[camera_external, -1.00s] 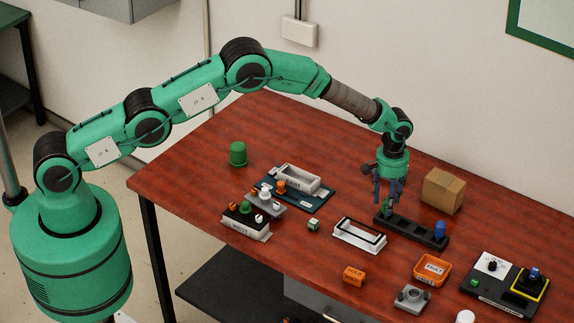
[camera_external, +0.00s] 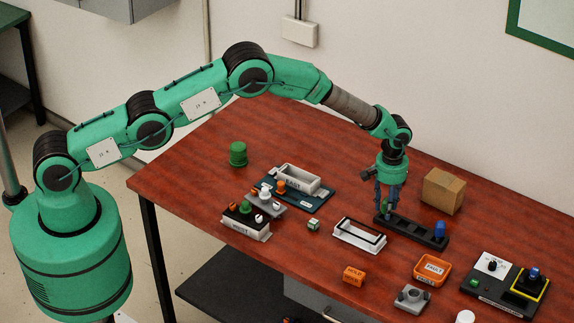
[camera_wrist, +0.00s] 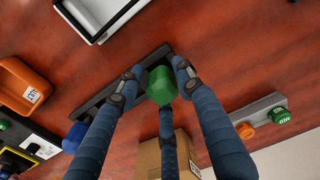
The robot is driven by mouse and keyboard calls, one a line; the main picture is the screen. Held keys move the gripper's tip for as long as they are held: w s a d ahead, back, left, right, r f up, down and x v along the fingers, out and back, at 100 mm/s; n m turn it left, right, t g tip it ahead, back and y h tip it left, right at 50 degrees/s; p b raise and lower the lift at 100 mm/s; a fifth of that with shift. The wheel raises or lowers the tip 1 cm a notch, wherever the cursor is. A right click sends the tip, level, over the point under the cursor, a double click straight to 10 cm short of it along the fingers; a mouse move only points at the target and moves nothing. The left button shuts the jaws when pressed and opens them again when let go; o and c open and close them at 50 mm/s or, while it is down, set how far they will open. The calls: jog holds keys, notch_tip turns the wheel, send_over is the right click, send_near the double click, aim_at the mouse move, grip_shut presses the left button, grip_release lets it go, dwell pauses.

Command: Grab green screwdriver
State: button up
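The green screwdriver shows its green handle (camera_wrist: 160,85), standing in the long dark holder (camera_wrist: 97,103); its shaft is hidden. In the external view the holder (camera_external: 418,230) lies near the cardboard box, with a blue handle (camera_external: 439,230) at its right end. My gripper (camera_external: 390,208) is above the holder's left end, pointing down. In the wrist view its three blue fingers (camera_wrist: 158,88) are spread around the green handle, with gaps visible at the sides. The gripper looks open.
A cardboard box (camera_external: 442,191) stands close behind the holder. A white frame-like tray (camera_external: 359,236) lies in front of it. An orange bin (camera_external: 432,270) and a dark switch panel (camera_external: 505,284) are at the right. The table's back left is mostly clear.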

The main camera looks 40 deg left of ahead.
jog(key=c, duration=0.6)
jog(key=shift+o, duration=0.3)
jog(key=shift+r, duration=0.1)
jog(key=shift+r+b, duration=0.45)
jog(key=shift+r, duration=4.45)
